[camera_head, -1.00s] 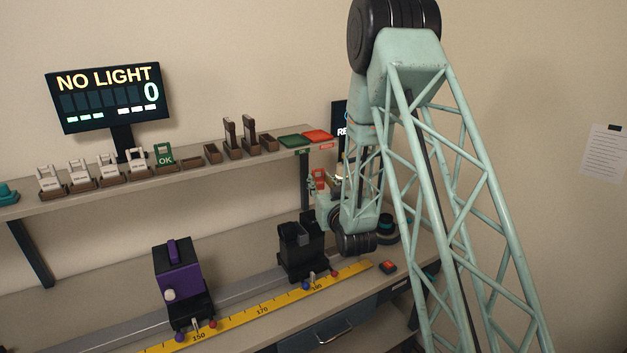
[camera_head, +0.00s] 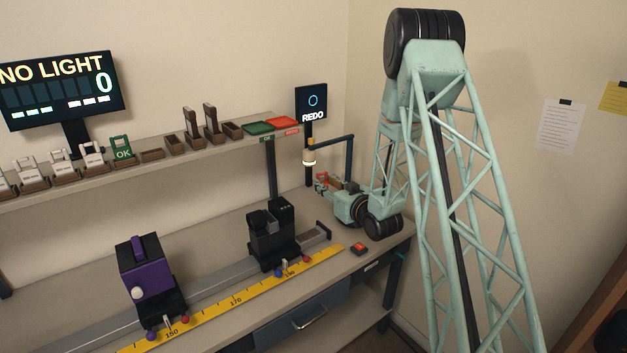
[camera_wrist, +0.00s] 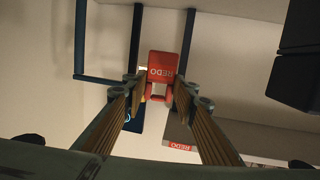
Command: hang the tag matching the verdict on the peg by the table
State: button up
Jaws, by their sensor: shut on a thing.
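The red REDO tag (camera_wrist: 161,67) is between my fingertips in the wrist view, its lettering upside down. It also shows as a small red patch in the head view (camera_head: 322,177). My gripper (camera_head: 320,183) is shut on it, beyond the right end of the bench's rail; the fingers also show in the wrist view (camera_wrist: 158,92). The verdict screen (camera_head: 312,103) reads REDO under a blue ring. The green OK tag (camera_head: 122,148) stands in a holder on the shelf. I cannot make out the peg for certain.
A dark blue post with a side bar (camera_head: 349,160) stands close behind my gripper. The shelf (camera_head: 180,158) holds pale tags, wooden holders and green and red trays. A purple unit (camera_head: 145,268) and black unit (camera_head: 272,240) stand on the bench.

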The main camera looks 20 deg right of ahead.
jog(key=s+d+f+n+g+y+b, duration=0.1)
jog(key=s+d+f, duration=0.65)
jog(key=d, duration=0.45)
jog(key=s+d+f+n+g+y+b, duration=0.1)
jog(key=s+d+f+g, duration=0.1)
jog(key=s+d+f, duration=0.8)
jog(key=s+d+f+b, duration=0.2)
jog(key=s+d+f, duration=0.6)
jog(key=s+f, duration=0.3)
jog(key=shift+s+f+g, duration=0.3)
jog(key=shift+s, duration=0.5)
jog(key=shift+w, duration=0.25)
jog(key=w+a, duration=0.2)
jog(key=w, duration=0.7)
jog(key=shift+a+f+b, duration=0.35)
jog(key=shift+f+b, duration=0.1)
dwell(0.5)
jog(key=shift+w, duration=0.25)
dwell(0.6)
jog(key=o, duration=0.8)
